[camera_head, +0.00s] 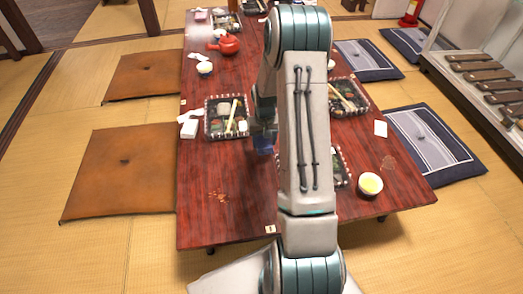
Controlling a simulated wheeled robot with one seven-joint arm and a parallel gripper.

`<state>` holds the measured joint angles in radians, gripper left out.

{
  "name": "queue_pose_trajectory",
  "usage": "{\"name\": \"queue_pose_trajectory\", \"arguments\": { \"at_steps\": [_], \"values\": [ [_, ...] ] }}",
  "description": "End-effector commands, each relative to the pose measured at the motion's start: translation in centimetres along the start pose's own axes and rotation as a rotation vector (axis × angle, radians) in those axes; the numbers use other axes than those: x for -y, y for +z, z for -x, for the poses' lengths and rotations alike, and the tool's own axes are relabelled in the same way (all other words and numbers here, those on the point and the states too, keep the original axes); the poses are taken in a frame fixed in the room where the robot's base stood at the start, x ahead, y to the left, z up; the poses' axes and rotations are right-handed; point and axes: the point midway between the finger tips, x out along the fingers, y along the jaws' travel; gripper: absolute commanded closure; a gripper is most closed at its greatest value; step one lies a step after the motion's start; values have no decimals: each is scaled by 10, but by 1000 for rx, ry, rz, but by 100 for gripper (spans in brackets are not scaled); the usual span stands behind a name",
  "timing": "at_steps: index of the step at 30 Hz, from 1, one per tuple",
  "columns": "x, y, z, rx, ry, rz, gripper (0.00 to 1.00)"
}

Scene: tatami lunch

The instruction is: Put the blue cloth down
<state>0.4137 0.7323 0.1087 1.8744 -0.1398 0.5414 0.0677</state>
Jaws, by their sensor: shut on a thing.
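The blue cloth (261,144) shows as a small dark blue patch beside my arm, over the middle of the red-brown low table (225,170). My gripper (263,127) is just above it, partly hidden behind my own arm, and is shut on the cloth. The cloth hangs below the gripper. I cannot tell whether its lower edge touches the table top.
Lunch trays (207,125) lie close to the left and, partly hidden, behind my arm. A cup of yellowish liquid (370,184) stands at the near right, and a red teapot (224,45) farther back. Crumbs (218,196) mark the near left of the table, otherwise bare.

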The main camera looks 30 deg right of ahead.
Motion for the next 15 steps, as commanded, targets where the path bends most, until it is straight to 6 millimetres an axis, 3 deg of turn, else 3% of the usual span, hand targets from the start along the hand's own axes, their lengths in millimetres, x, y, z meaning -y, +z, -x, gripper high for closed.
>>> {"name": "queue_pose_trajectory", "arguments": {
  "at_steps": [8, 15],
  "values": [
    [9, -15, -17, 0, 0, 1, 73],
    [9, -15, -51, 0, 0, 1, 73]
  ]
}}
